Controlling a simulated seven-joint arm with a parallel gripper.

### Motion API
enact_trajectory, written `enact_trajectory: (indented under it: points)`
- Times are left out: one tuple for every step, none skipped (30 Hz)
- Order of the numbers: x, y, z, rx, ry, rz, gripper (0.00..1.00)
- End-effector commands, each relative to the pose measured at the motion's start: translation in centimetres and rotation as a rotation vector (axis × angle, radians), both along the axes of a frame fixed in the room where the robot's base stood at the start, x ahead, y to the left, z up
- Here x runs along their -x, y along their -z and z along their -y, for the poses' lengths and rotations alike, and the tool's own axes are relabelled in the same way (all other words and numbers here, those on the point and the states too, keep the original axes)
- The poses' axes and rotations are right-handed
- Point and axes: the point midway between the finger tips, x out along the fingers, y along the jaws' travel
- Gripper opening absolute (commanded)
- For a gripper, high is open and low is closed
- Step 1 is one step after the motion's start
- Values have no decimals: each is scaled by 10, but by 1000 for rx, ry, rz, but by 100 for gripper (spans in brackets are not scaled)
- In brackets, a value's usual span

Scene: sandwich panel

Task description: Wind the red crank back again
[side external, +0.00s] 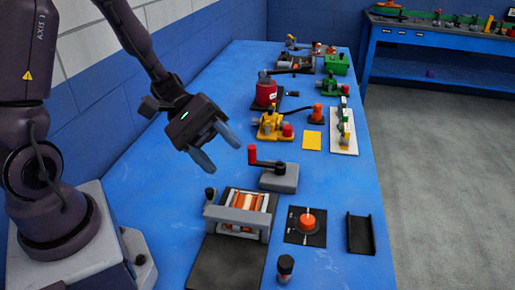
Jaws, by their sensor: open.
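The crank with the red handle (252,154) is mounted on a grey block (279,180) on the blue table. Its dark arm runs from the block's top to the left, and the red grip stands upright at the arm's left end. My gripper (225,158) is open and empty, with its two grey-blue fingers pointing down and to the right. In the picture it is just left of the red grip, apart from it. How far above the table the fingers are is hard to tell.
Nearer lie a roller device (240,212), a red dial (307,221), a black channel (361,236) and a black knob (285,265). Beyond stand a yellow device (270,124), a red can (266,94) and a green box (336,64). The table's left strip is clear.

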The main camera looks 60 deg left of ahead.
Motion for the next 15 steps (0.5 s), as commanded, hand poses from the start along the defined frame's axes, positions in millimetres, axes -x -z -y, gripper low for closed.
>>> enact_trajectory:
  points:
    - [-12, 9, -7, 105, -101, -42, 50]
    - [-19, 13, -12, 163, -160, -58, 50]
    - [-28, 19, -19, 236, -243, -77, 50]
    - [-35, 24, -25, 291, -308, -91, 50]
    - [-42, 30, -32, 342, -374, -102, 50]
    - [-50, 38, -43, 409, -466, -117, 50]
    - [-55, 45, -51, 457, -536, -125, 50]
    - [-60, 53, -60, 503, -608, -136, 50]
    - [-65, 64, -73, 561, -708, -148, 50]
    - [-68, 72, -83, 602, -783, -155, 50]
    - [-71, 82, -92, 640, -859, -163, 50]
    - [-72, 95, -106, 685, -960, -172, 50]
    - [-72, 105, -115, 714, -1033, -179, 50]
    - [-72, 115, -123, 740, -1102, -185, 50]
    - [-70, 127, -133, 768, -1187, -194, 50]
